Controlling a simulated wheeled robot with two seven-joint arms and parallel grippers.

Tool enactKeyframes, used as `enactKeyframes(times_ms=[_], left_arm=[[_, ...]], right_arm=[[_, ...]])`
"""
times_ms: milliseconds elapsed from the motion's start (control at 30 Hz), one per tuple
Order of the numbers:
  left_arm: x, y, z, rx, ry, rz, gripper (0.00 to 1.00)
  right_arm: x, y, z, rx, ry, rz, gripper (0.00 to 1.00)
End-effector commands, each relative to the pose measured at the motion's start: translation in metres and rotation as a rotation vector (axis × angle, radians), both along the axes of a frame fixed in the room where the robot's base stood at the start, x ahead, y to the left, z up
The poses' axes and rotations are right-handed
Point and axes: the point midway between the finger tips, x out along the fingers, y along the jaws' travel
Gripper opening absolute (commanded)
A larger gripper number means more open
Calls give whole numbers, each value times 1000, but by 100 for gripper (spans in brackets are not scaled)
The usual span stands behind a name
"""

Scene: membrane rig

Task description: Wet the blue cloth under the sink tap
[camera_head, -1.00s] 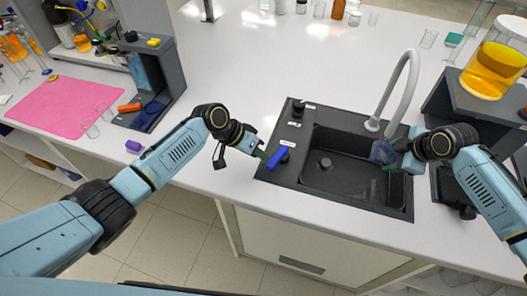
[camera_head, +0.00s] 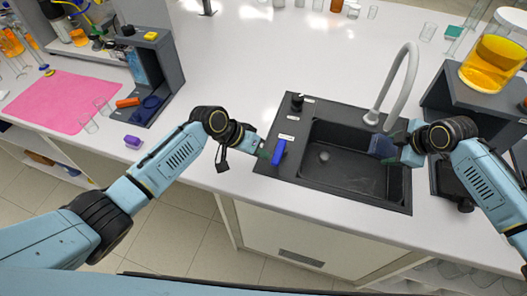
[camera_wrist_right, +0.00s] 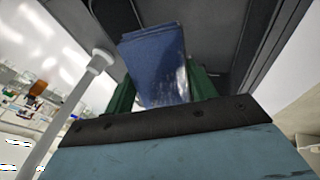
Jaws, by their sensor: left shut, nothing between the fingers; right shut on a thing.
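The blue cloth (camera_head: 381,146) hangs over the right part of the dark sink (camera_head: 340,160), under the mouth of the grey curved tap (camera_head: 411,75). My right gripper (camera_head: 398,147) is shut on it. In the right wrist view the cloth (camera_wrist_right: 155,62) sits between the green fingers (camera_wrist_right: 163,92), looking dark blue with light specks. No water stream can be made out. My left gripper (camera_head: 263,153) is shut and empty, close beside the blue lever (camera_head: 279,152) on the sink's left rim. Whether it touches the lever is unclear.
A black knob (camera_head: 297,101) stands on the sink's back left corner. A dark stand with a beaker of orange liquid (camera_head: 492,62) is at the right. A pink mat (camera_head: 65,102) and dark rack (camera_head: 157,75) are at the left.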

Motion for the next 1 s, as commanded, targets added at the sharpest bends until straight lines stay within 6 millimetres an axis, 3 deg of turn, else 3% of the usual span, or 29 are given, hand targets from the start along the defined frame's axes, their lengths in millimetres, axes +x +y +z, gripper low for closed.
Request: enactKeyframes(times_ms=[167,500,700,1000], left_arm=[[9,37,-1,5,0,7,0],[-10,71,56,3,-3,3,0],[-16,83,76,2,-4,3,0],[-18,86,80,2,-1,3,0]], right_arm=[[0,0,0,0,0,0,38],[0,0,0,0,0,0,38],[0,0,0,0,0,0,38],[0,0,0,0,0,0,38]])
